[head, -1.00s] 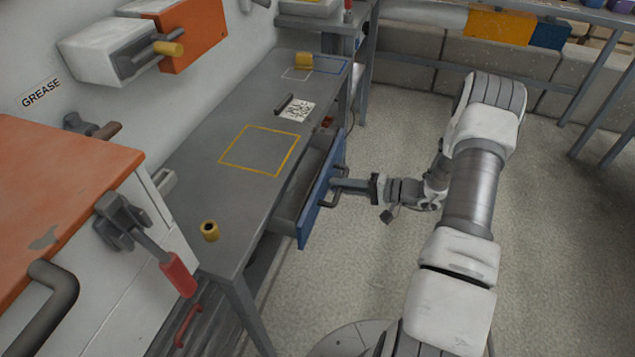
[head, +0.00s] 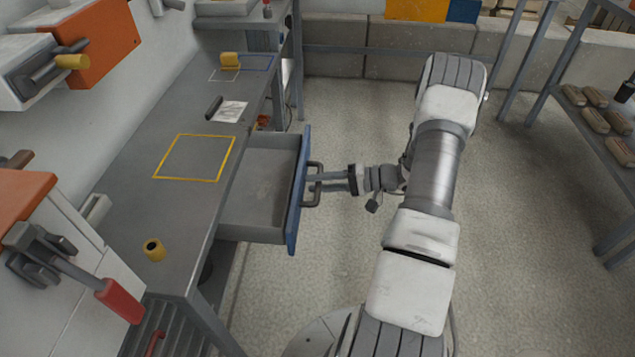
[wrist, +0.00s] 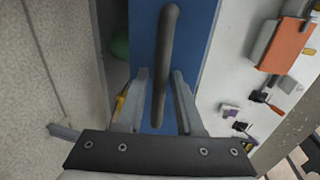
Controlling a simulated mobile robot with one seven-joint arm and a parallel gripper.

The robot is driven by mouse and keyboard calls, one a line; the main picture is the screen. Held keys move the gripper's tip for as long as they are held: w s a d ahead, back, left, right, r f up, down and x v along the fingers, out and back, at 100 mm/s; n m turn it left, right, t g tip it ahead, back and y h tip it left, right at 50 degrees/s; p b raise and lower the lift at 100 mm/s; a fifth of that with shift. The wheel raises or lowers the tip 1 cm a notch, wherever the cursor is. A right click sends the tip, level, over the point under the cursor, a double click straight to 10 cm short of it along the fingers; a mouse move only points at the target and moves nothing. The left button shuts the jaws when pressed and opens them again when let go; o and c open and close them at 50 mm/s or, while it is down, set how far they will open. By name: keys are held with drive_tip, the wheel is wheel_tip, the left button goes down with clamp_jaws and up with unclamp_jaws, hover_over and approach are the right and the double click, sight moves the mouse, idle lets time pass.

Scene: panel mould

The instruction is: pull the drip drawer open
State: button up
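The drip drawer (head: 262,190) stands well out from under the grey bench, and the part of its inside that shows in the head view is empty. Its blue front (head: 299,190) carries a dark bar handle (head: 317,170). My gripper (head: 318,181) reaches the handle from the right, with its fingers at the bar. In the wrist view the handle (wrist: 165,60) runs between the two fingers (wrist: 161,85) in front of the blue front (wrist: 204,30).
The bench top (head: 150,210) bears a yellow outlined square, a small yellow roller (head: 154,250) and a yellow block (head: 230,61). A red-handled clamp (head: 118,300) is at lower left. A shelf rack (head: 610,150) stands at right. The floor right of the drawer is clear.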

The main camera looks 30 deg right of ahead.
drive_tip(key=shift+o, duration=0.7)
drive_tip(key=p+v, duration=0.2)
drive_tip(key=v, duration=1.5)
drive_tip(key=shift+d, duration=0.2)
drive_tip(key=shift+r, duration=0.15)
